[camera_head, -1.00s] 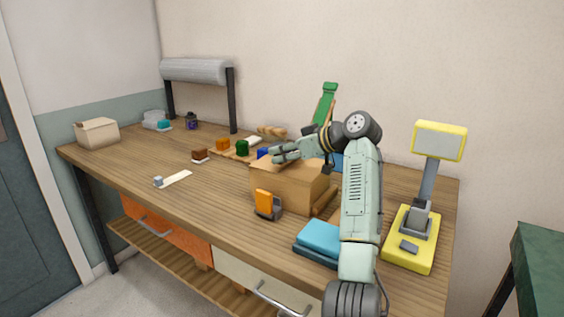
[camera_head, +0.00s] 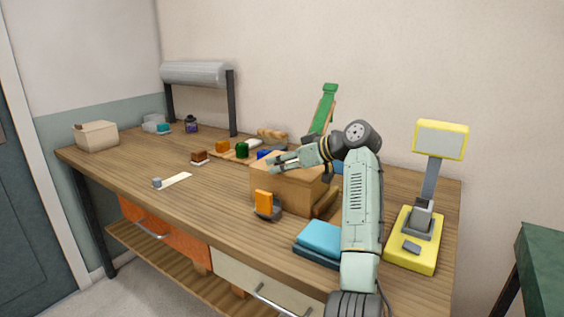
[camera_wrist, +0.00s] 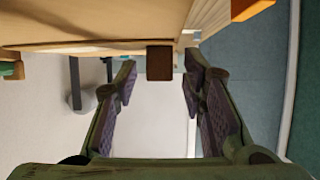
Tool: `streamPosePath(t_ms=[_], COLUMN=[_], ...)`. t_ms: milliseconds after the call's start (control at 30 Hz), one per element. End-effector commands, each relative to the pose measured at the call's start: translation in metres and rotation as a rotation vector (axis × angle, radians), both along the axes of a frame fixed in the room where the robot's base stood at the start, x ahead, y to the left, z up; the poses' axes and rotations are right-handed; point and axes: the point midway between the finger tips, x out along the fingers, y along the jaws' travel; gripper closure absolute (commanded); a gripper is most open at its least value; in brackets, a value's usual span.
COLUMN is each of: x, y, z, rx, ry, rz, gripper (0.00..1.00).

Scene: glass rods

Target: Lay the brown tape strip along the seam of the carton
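The carton (camera_head: 285,196) is a tan box standing on the workbench. My gripper (camera_head: 271,165) is just over its top, pointing left. Its two fingers are spread apart in the head view, and in the wrist view (camera_wrist: 160,73) there is a gap between them. A dark brown piece (camera_wrist: 160,62) shows in that gap, apart from both fingers, at the edge of a tan surface. I cannot tell whether it is the brown tape strip. The carton's seam cannot be made out in the head view.
An orange tape dispenser (camera_head: 265,203) stands before the carton. Blue folded cloths (camera_head: 321,240) and a yellow scale (camera_head: 411,250) are to the right. A brown block (camera_head: 200,156), a pale strip (camera_head: 176,180) and a small box (camera_head: 96,136) are to the left. The bench's left front is clear.

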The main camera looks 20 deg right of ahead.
Motion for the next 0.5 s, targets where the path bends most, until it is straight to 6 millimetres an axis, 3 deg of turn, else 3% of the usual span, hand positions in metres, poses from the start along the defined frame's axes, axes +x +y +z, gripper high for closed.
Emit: streamPosePath(t_ms=[267,500], x=[-0.004,-0.038], y=[-0.004,-0.030], z=[0.005,0.024], rx=[0.000,-0.002], ry=[-0.001,-0.004], rz=[-0.002,-0.003], gripper=[0.62,0.62])
